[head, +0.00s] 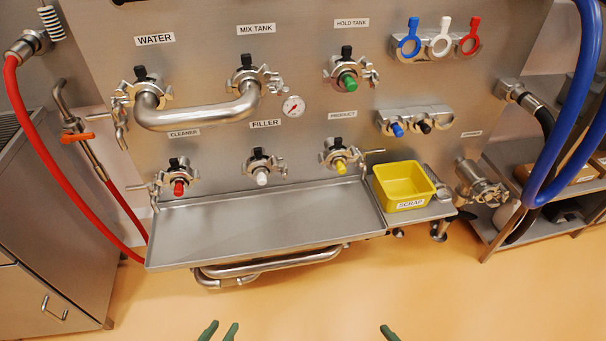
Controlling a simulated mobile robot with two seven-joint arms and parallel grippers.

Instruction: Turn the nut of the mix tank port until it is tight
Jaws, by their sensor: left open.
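The mix tank port (247,76) is on the steel panel under the MIX TANK label. A clamp surrounds it, and its nut (276,84) sticks out on the right side. A bent steel pipe (195,118) joins this port to the water port (143,80). I cannot tell how tight the nut is. My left gripper (219,333) is at the bottom edge, far below the port, with its two green fingertips apart and nothing between them. One green fingertip of my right gripper (389,333) shows at the bottom edge; the rest is out of view.
A steel tray (265,223) juts out below the lower ports. A yellow scrap bin (403,186) stands to its right. A pressure gauge (293,107) is right of the pipe. A red hose (45,160) hangs left, a blue hose (570,150) right. The floor in front is clear.

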